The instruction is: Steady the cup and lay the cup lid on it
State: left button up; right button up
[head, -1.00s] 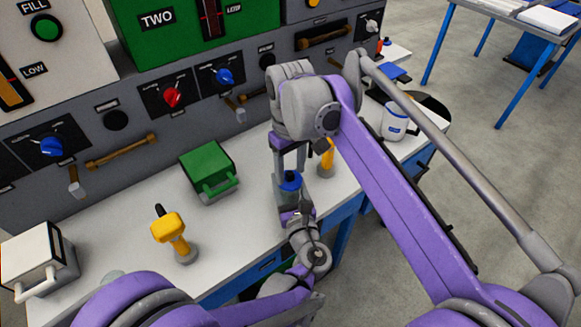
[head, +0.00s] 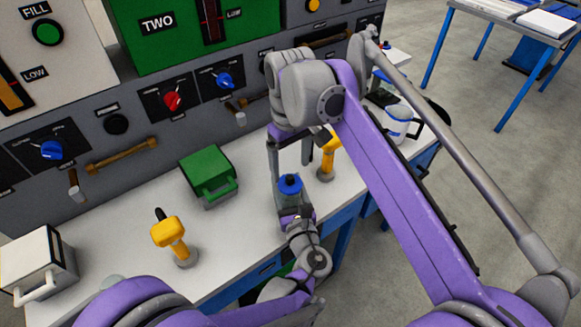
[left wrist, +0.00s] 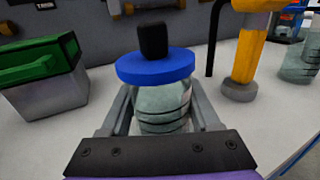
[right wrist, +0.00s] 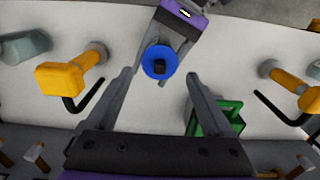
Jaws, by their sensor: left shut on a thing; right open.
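The cup (left wrist: 163,105) is a grey-green ribbed vessel on the white worktop, held between the fingers of my left gripper (left wrist: 160,118). The blue cup lid (left wrist: 155,66) with a black knob lies on top of the cup, roughly level. In the head view the lid (head: 290,184) shows above my left gripper (head: 292,210). My right gripper (right wrist: 160,85) is open and empty above the lid. In the right wrist view the lid (right wrist: 157,62) lies between and beyond its fingertips, apart from them.
A green box with a handle (head: 208,174) stands left of the cup. Yellow levers stand at the left (head: 170,235) and just behind the cup (head: 328,155). A white mug (head: 398,125) is at the right. The grey control panel (head: 120,155) bounds the back.

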aim_at(291, 177)
jog(key=shift+r, duration=2.05)
pick_arm(q)
jog(key=o, duration=1.4)
jog(key=shift+o, duration=0.2)
